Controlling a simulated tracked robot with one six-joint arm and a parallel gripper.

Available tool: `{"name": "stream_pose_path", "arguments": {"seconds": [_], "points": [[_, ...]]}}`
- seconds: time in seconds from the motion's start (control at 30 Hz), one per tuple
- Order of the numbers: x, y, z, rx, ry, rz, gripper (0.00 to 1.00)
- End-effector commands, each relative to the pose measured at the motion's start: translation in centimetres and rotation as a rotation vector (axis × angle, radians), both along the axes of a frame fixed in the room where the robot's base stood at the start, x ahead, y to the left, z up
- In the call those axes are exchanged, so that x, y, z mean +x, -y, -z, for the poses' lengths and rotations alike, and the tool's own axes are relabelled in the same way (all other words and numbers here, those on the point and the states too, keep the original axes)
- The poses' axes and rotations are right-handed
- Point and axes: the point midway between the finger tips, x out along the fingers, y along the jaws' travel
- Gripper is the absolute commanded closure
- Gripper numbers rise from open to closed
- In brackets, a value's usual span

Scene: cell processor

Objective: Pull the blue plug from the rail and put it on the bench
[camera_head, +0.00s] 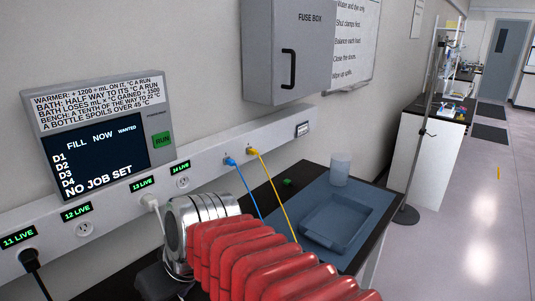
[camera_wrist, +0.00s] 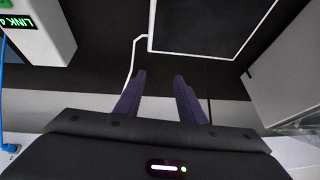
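The blue plug (camera_head: 230,161) sits in the white wall rail (camera_head: 207,162), left of a yellow plug (camera_head: 252,151). A blue cord (camera_head: 246,186) hangs from it towards the bench (camera_head: 262,198). In the wrist view, a blue plug (camera_wrist: 10,148) shows at the lower left edge, well left of my fingers. My gripper (camera_wrist: 158,78) is open, with two dark purple fingers apart and nothing between them. In the head view my red-sleeved arm reaches to the rail's front; the fingers cannot be made out there.
A blue tray (camera_head: 338,222), a clear cup (camera_head: 340,172) and a small green item (camera_head: 288,182) are on the bench. A white plug (camera_head: 149,201) and a black plug (camera_head: 29,257) sit in the rail's left part. A fuse box (camera_head: 285,50) hangs above.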

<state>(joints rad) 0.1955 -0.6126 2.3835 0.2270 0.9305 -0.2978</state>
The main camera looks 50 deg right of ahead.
Motion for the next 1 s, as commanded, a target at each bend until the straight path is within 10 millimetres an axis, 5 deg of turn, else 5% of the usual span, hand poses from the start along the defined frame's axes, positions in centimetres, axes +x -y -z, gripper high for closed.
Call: {"name": "stream_pose_path", "arguments": {"seconds": [0.47,0.73,1.0], "points": [[7.7,9.7,-4.7,0.125,0.164,-0.013,0.64],[10.1,18.7,-7.9,0.112,0.337,-0.007,0.64],[9.9,29.8,-11.3,0.021,0.533,0.023,0.64]]}}
